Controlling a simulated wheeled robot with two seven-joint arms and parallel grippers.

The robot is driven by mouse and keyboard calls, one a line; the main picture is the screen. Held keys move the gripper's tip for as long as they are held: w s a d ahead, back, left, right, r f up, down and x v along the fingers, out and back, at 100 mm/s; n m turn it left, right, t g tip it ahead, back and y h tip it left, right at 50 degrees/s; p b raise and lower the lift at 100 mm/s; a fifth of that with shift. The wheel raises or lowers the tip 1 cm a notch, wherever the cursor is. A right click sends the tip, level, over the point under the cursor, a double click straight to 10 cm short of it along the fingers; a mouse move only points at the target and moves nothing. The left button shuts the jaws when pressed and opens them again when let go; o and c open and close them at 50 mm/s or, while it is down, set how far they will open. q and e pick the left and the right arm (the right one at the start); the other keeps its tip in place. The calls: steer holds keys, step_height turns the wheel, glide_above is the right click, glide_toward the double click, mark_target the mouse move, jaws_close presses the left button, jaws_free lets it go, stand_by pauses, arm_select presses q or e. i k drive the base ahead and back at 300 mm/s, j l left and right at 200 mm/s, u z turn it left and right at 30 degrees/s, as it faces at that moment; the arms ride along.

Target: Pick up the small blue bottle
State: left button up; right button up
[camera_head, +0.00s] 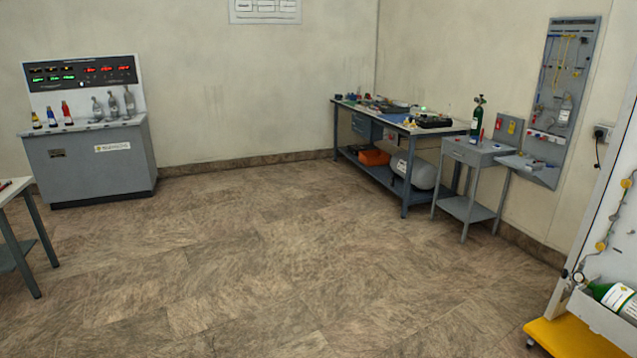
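Neither of my grippers shows in the head view.
A table corner (18,190) shows at the left edge. A workbench (403,129), a side stand (470,152) and a yellow-based rack (570,337) stand to the right. The middle floor is clear.

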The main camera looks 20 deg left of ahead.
mark_target(50, 115)
steer(key=i+j+u, duration=0.7)
steer(key=i+u, duration=0.35)
steer(key=i, duration=0.2)
steer(key=i+j+u, duration=0.1)
steer(key=i+u, duration=0.45)
steer(key=i, duration=0.45)
steer(key=i+l+u, duration=0.15)
steer(key=i, duration=0.5)
steer(key=i+l+u, duration=0.2)
steer(key=i, duration=0.5)
steer(key=i+j+u, duration=0.1)
steer(key=i+u, duration=0.2)
steer(key=i, duration=1.8)
steer(key=i+z, duration=0.15)
steer(key=i, duration=1.9)
steer(key=i+l+u, duration=0.2)
steer(key=i, duration=1)
steer(key=j, duration=0.1)
